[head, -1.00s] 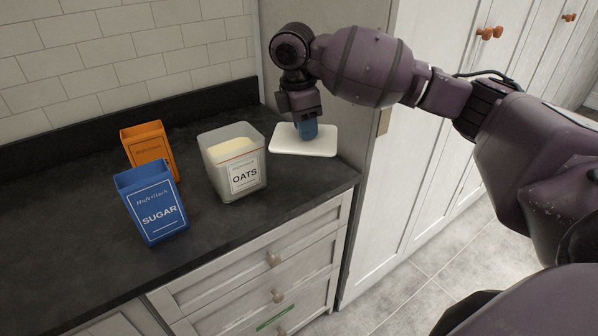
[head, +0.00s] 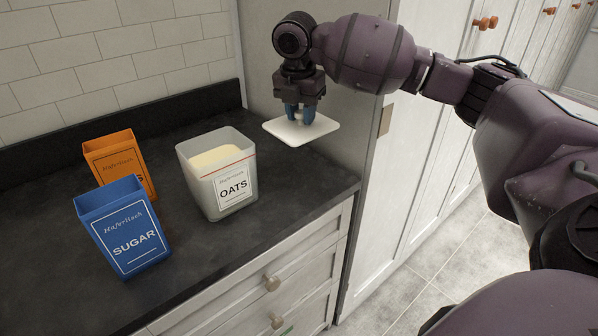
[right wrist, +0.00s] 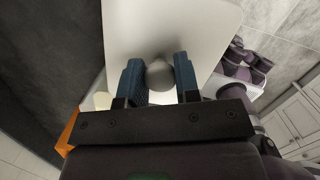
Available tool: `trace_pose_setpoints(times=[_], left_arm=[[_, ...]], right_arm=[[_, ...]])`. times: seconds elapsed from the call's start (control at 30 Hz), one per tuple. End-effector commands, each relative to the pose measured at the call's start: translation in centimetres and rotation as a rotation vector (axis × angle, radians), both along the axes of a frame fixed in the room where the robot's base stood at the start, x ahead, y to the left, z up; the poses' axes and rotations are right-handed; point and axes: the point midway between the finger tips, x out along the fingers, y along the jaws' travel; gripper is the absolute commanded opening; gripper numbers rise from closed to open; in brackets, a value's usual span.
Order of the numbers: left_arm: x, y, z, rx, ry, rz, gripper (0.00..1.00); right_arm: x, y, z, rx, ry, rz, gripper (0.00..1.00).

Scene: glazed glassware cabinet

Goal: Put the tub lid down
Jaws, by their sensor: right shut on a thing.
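The tub lid (head: 284,132) is a flat white rounded rectangle with a small knob. My right gripper (head: 299,114) points down over it with blue fingers shut on the knob. In the right wrist view the lid (right wrist: 200,28) spreads out beyond the fingers, and its round grey knob (right wrist: 160,76) sits between them. The lid appears held above the back right end of the counter; the exact gap below is hard to tell. The clear oats tub (head: 218,190) stands uncovered to the left of the lid, with pale contents. My left gripper is not in view.
A blue sugar box (head: 130,238) and an orange box (head: 112,155) stand open-topped left of the tub. The dark counter (head: 285,190) is bare in front of the lid. A tall cabinet side (head: 365,150) rises close on the right.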

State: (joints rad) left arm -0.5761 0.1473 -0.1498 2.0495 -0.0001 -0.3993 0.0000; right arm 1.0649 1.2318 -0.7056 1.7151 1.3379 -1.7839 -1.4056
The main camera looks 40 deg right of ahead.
Motion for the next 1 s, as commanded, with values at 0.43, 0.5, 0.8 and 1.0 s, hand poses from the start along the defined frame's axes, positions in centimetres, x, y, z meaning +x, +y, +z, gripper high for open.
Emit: trace_pose_setpoints(times=[0.43,0.5,0.8,1.0], left_arm=[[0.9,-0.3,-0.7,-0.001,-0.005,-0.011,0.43],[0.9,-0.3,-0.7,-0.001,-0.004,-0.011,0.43],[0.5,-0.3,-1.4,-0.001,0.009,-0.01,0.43],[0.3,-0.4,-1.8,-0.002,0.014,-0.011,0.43]], right_arm=[[0.0,0.0,-8.8,0.0,0.005,-0.001,0.08],[0.0,0.0,-9.2,0.0,0.002,-0.001,0.08],[0.0,0.0,-11.7,0.0,0.005,-0.001,0.08],[0.0,0.0,-14.8,0.0,0.005,-0.001,0.08]])
